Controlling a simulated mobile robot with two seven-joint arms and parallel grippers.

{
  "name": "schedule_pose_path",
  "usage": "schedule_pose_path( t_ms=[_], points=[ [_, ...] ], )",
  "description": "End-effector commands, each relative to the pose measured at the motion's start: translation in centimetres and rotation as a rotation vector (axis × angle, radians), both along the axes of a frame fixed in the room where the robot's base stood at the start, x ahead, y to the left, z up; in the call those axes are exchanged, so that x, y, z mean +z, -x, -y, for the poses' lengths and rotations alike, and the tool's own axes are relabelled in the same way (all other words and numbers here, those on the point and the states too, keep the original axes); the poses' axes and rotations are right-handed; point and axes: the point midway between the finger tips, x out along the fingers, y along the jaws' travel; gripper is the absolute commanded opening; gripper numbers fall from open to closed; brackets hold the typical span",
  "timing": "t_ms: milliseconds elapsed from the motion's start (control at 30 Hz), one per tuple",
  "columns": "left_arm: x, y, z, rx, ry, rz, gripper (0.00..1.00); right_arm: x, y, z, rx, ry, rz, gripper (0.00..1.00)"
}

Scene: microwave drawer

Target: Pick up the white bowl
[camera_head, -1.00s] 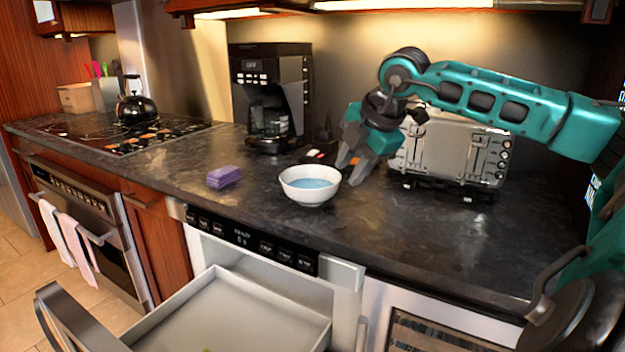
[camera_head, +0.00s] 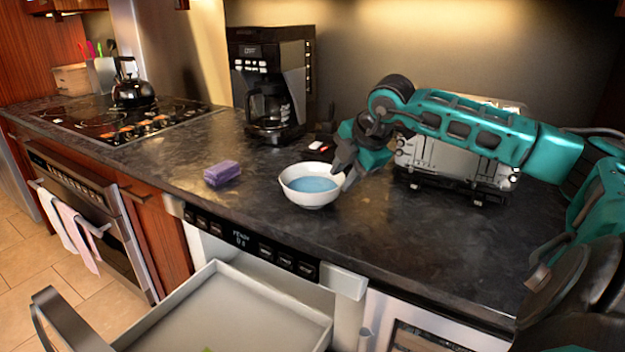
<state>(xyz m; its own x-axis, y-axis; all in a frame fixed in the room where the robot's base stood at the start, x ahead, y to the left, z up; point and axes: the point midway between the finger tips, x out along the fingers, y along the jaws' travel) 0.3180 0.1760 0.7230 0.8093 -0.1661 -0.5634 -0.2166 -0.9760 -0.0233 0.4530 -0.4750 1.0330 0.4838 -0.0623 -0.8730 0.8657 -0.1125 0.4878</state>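The white bowl (camera_head: 309,197) stands upright on the dark countertop, with a light blue inside. My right gripper (camera_head: 343,176) is at the bowl's right rim, pointing down and toward it. Its fingers look apart, one close to the rim's far right side and one just right of the bowl. I cannot tell whether they touch the rim.
A purple sponge-like block (camera_head: 222,173) lies left of the bowl. Below the counter, a drawer (camera_head: 225,310) is pulled open. A kettle (camera_head: 132,92) sits on the cooktop.

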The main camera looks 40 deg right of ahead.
Motion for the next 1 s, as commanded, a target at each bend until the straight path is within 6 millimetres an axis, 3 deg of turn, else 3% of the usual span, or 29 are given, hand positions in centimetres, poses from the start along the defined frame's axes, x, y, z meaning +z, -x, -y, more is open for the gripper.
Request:
schedule_pose_path(
  t_ms=[467,733,1000],
  points=[
    [0.5,0.5,-0.3,0.007,-0.002,-0.013,0.43,-3.0,-2.0,-0.1,0.001,-0.004,0.001,0.34],
    [1.2,0.5,0.0,0.005,0.003,-0.010,0.43,-6.0,-4.0,-0.3,-0.001,-0.002,0.000,0.34],
    [1.3,0.3,0.0,0.004,0.003,-0.006,0.43,-6.6,-4.3,-0.2,0.000,0.000,0.000,0.34]
  ],
)
